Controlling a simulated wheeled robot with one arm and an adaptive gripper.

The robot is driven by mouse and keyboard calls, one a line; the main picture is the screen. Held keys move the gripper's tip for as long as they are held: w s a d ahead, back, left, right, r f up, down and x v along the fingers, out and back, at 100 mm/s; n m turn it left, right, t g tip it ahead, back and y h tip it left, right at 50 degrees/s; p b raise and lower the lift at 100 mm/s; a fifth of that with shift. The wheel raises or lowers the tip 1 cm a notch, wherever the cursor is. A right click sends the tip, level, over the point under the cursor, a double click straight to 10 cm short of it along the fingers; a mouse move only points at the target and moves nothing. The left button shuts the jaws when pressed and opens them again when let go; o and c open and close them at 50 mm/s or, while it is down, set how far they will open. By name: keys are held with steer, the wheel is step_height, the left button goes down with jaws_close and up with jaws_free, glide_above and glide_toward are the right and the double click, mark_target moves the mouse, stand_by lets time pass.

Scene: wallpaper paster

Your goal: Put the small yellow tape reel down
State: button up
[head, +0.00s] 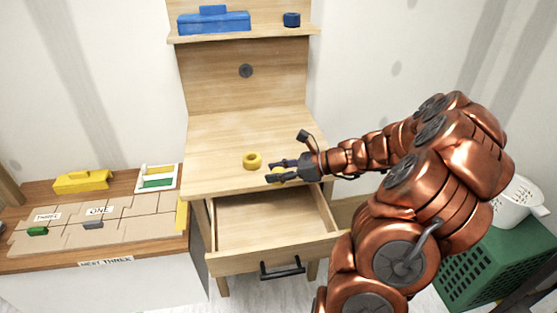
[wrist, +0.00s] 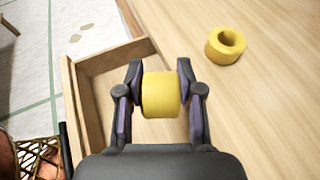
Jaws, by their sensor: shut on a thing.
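My gripper (head: 283,171) is shut on a small yellow tape reel (wrist: 160,95), which sits between its two fingers in the wrist view. In the head view the held reel (head: 277,170) is mostly hidden by the fingers. My gripper is at the front edge of the wooden desk (head: 225,137); whether the reel touches the desk I cannot tell. A second yellow tape reel (head: 252,160) lies flat on the desk, just left of my gripper in the head view. It also shows at the upper right of the wrist view (wrist: 225,46), apart from the held one.
An open, empty drawer (head: 270,222) juts out below the desk front. A blue toolbox (head: 214,22) and a dark blue reel (head: 291,20) stand on the shelf above. A side table (head: 40,257) with a yellow box (head: 81,181) is at left. The desk's back is clear.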

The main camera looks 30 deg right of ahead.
steer(key=w+d, duration=0.4)
steer(key=w, duration=0.1)
steer(key=w+d+f, duration=0.1)
steer(key=w, duration=0.1)
steer(key=shift+w+d+p, duration=0.4)
steer(key=shift+w+d+f, duration=0.15)
steer(key=shift+w+f, duration=0.05)
steer(key=shift+f, duration=0.7)
steer(key=shift+f+p, duration=0.55)
steer(key=shift+f, duration=0.05)
steer(key=shift+f, duration=0.15)
steer(key=o, duration=1)
steer(key=shift+f+b, duration=0.2)
steer(key=shift+b, duration=0.2)
